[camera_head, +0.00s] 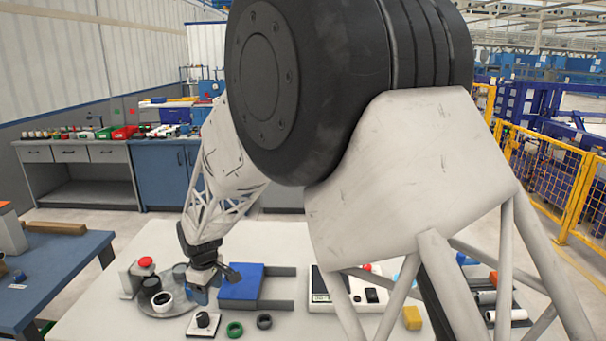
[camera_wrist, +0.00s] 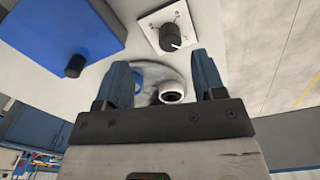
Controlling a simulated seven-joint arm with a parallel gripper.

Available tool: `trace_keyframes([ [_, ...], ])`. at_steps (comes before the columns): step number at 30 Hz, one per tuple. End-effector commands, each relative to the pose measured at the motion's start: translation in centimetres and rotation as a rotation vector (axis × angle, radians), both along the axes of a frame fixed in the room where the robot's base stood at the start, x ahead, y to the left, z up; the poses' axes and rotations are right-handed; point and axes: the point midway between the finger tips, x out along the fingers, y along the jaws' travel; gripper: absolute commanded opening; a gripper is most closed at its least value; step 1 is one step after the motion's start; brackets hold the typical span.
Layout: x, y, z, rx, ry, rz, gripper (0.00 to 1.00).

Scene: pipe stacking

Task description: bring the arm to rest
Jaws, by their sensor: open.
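My gripper (camera_wrist: 162,72) is open in the wrist view, with its two blue fingers well apart and nothing held between them. In the head view my gripper (camera_head: 203,287) hangs low over the left part of the white table (camera_head: 105,310), just right of a round grey tray (camera_head: 176,309). On the tray stand a white pipe piece with a dark opening (camera_head: 162,299) and dark cylinders (camera_head: 151,285). In the wrist view the white pipe piece (camera_wrist: 172,90) and a blue ring (camera_wrist: 138,76) show beyond the fingers, partly hidden.
A blue box (camera_head: 240,286) stands close right of my gripper. A white plate with a black knob (camera_head: 203,322), a green ring (camera_head: 235,329) and a dark ring (camera_head: 264,321) lie in front. A red-button box (camera_head: 137,276) stands left. A yellow block (camera_head: 412,317) lies right.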

Motion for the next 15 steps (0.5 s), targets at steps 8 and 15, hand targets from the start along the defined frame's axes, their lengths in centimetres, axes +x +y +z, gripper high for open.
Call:
trace_keyframes([
  [8,-0.9,-8.1,5.8,0.017,-0.023,-0.171,0.63],
  [15,-3.0,-15.3,10.2,0.033,-0.046,-0.331,0.63],
])
